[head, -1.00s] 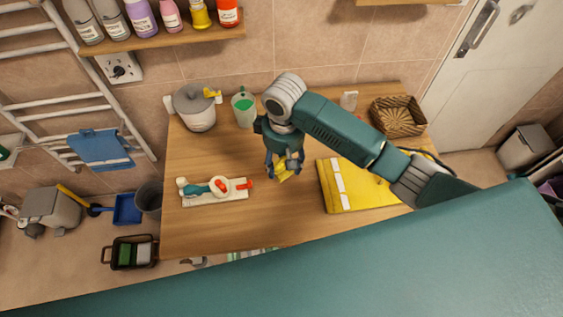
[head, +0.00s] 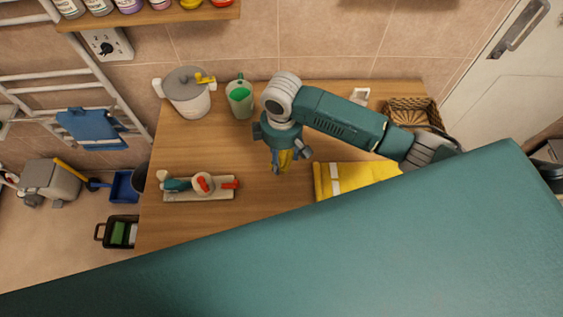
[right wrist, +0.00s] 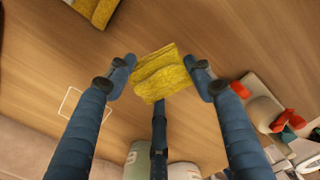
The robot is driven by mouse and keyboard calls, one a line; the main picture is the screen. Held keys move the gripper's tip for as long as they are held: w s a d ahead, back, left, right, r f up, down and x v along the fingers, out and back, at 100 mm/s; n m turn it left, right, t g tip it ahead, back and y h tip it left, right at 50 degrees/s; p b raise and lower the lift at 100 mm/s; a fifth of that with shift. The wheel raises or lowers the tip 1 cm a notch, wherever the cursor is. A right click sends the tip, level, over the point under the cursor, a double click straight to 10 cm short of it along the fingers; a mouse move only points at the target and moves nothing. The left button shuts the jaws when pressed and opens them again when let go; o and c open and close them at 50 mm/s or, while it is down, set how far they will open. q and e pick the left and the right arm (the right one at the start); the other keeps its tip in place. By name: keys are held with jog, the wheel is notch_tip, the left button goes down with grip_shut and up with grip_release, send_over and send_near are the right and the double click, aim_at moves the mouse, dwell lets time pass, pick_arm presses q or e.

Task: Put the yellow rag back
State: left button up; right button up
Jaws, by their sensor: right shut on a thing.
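The yellow rag (head: 285,161) is in my right gripper (head: 287,168), above the middle of the wooden table. A thin white square outline (right wrist: 84,116) is marked on the table top in the right wrist view, to the left of the rag. My left gripper is in neither view now.
A yellow folded cloth (head: 350,178) with a white stripe lies right of the gripper. A white board with tools (head: 200,188) lies left. A grey-lidded pot (head: 188,98), a green jug (head: 239,97) and a wicker basket (head: 412,114) stand along the back. Bare table (head: 245,150) lies between.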

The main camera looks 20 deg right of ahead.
aim_at(281, 165)
jog(key=shift+a+f, duration=0.1)
jog(key=shift+f, duration=0.6)
notch_tip(281, 165, down, 4)
jog(key=shift+r, duration=0.2)
jog(key=shift+f, duration=0.3)
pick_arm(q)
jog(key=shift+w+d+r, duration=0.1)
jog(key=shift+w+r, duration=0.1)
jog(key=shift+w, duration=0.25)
pick_arm(e)
jog(key=shift+f, duration=0.1)
jog(key=o, duration=1.2)
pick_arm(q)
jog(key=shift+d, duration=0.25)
pick_arm(e)
jog(key=shift+o, duration=0.2)
